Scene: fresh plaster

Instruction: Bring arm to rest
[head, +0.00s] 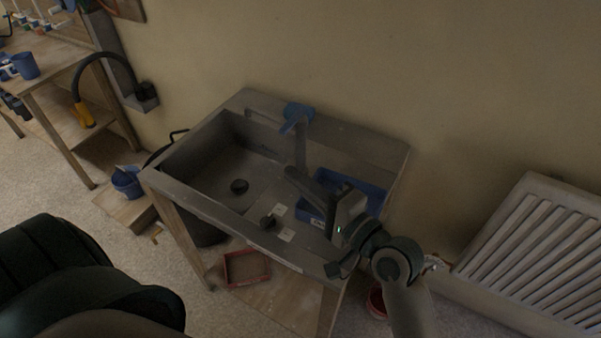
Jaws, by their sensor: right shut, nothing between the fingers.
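My right arm comes in from the lower right. Its gripper (292,178) is shut and empty, above the right part of the grey sink unit (190,196), near the faucet column and the blue tray (366,188). The gripper hides part of the tray. Whether it touches anything is hard to tell. My left gripper is not in view; large dark rounded shapes fill the lower left corner.
The faucet with a blue top (298,113) rises at the sink's back. A white radiator (540,250) stands at right. A wooden workbench (62,62) with blue mugs is at upper left. A red tray (246,282) lies under the sink.

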